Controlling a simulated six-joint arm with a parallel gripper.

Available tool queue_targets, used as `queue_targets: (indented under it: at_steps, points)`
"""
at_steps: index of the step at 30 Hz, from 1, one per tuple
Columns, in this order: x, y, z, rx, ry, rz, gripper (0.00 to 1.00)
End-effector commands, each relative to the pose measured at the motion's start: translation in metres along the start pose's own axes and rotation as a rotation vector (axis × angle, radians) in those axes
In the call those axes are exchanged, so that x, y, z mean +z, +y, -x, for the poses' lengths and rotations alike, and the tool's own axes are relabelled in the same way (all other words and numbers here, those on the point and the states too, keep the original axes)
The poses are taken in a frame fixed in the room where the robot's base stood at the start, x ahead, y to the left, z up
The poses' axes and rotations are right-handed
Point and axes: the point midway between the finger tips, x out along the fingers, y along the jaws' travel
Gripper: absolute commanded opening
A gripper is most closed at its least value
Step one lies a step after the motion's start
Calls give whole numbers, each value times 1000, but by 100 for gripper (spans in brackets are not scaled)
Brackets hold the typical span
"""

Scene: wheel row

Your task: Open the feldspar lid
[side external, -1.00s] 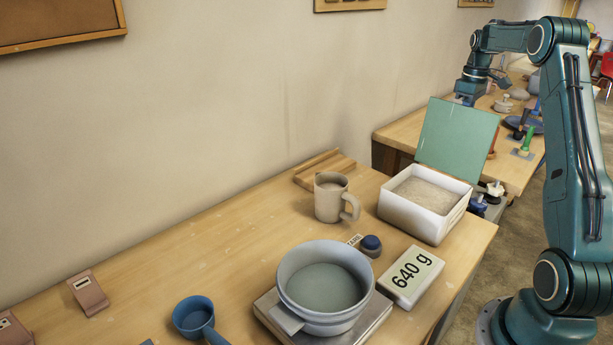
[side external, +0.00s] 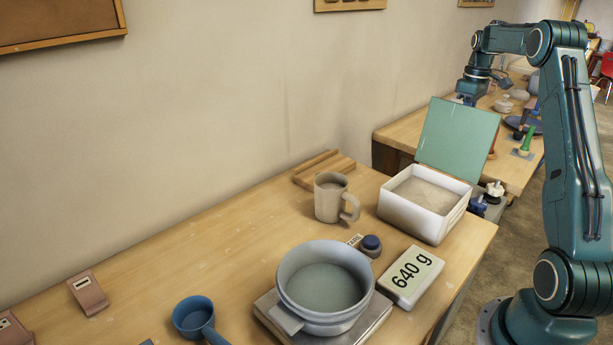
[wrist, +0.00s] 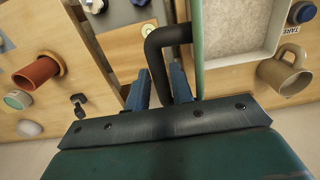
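A white bin (side external: 411,218) of pale powder stands at the right end of the near bench. I cannot read a feldspar label on it. Its green lid (side external: 458,138) stands up at the bin's far edge, raised well clear of the opening. In the wrist view the lid (wrist: 197,45) shows edge-on beside the bin's powder. A dark bent handle (wrist: 154,50) sticks out from the lid. My gripper (wrist: 161,88) has its blue fingers on either side of the handle and looks shut on it. In the side view my fingertips are mostly hidden behind the lid.
A beige mug (side external: 329,199) stands left of the bin. A grey pan (side external: 325,290) sits on a scale whose display (side external: 411,276) reads 640 g. A blue scoop (side external: 194,316) lies at the front. A second bench behind the lid holds several tools and pots.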

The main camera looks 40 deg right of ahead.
Motion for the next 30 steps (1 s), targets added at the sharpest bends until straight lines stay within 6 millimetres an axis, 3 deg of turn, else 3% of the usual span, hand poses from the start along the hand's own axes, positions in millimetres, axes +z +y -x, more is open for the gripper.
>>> queue_targets:
  at_steps: [5, 18, 30]
  points:
    - [0, 0, 7, 0, 1, 1, 23]
    - [0, 0, 59, 3, 0, -1, 23]
    - [0, 0, 87, 1, 3, 0, 23]
